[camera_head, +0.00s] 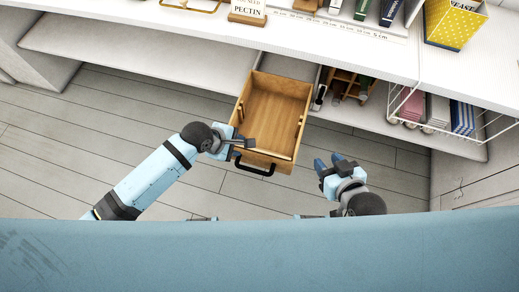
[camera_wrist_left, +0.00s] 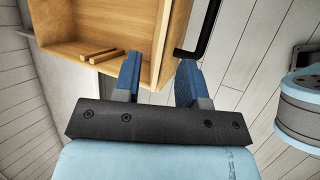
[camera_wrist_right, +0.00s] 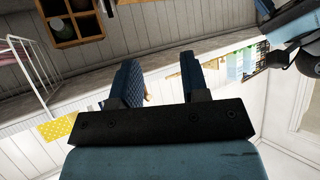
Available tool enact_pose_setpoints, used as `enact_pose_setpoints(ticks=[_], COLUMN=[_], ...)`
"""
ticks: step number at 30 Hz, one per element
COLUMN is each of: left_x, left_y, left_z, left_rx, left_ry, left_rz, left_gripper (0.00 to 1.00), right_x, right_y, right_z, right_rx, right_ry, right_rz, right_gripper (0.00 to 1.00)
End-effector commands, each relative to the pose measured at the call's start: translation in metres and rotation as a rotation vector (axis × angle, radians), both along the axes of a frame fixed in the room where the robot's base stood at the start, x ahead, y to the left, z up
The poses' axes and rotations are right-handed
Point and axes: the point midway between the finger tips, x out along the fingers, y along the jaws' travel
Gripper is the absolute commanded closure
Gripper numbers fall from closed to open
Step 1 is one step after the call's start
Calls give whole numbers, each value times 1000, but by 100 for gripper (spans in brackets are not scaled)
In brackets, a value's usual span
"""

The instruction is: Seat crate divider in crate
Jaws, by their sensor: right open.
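The wooden crate (camera_head: 277,90) juts out of the shelf like a drawer, with a black handle on its front. Wooden guide strips (camera_wrist_left: 97,54) stand on its inner wall. My left gripper (camera_head: 247,143) is at its front left corner. I cannot pick out a separate divider for sure. A compartmented wooden piece (camera_head: 348,84) stands on the lower shelf.
A white wire basket (camera_head: 455,125) holding boxes and books juts out at the right. The counter (camera_head: 110,12) above carries a PECTIN sign (camera_head: 247,10) and a yellow dotted box (camera_head: 453,25). The floor (camera_head: 60,150) at the left is clear.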

Motion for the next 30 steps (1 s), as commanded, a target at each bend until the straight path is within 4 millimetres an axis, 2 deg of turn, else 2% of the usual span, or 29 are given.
enact_pose_setpoints(ticks=[5, 10, 15, 23, 24, 29, 30], left_x=[2, 5, 10, 10, 10, 10, 10], left_y=[-7, -21, -30, -33, -33, -32, -32], left_z=[-11, -32, -48, -49, -50, -49, -49], left_rx=[-1, 0, 0, 0, 0, 0, 0], left_ry=[-1, -3, -3, -2, -3, -3, -3], left_rz=[-1, -2, -1, -1, -1, -1, -1], left_gripper=[62, 62, 62, 62, 64, 100, 100], right_x=[0, 1, 2, 2, 2, 2, 2], right_y=[1, 2, 3, 5, 5, 5, 5], right_z=[-2, -7, -4, -1, -1, -1, -1], right_rx=[4, 15, 24, 28, 28, 28, 27], right_ry=[-4, -12, -23, -27, -27, -27, -27], right_rz=[0, 1, 1, 5, 5, 5, 6], right_gripper=[58, 58, 58, 58, 58, 58, 58])
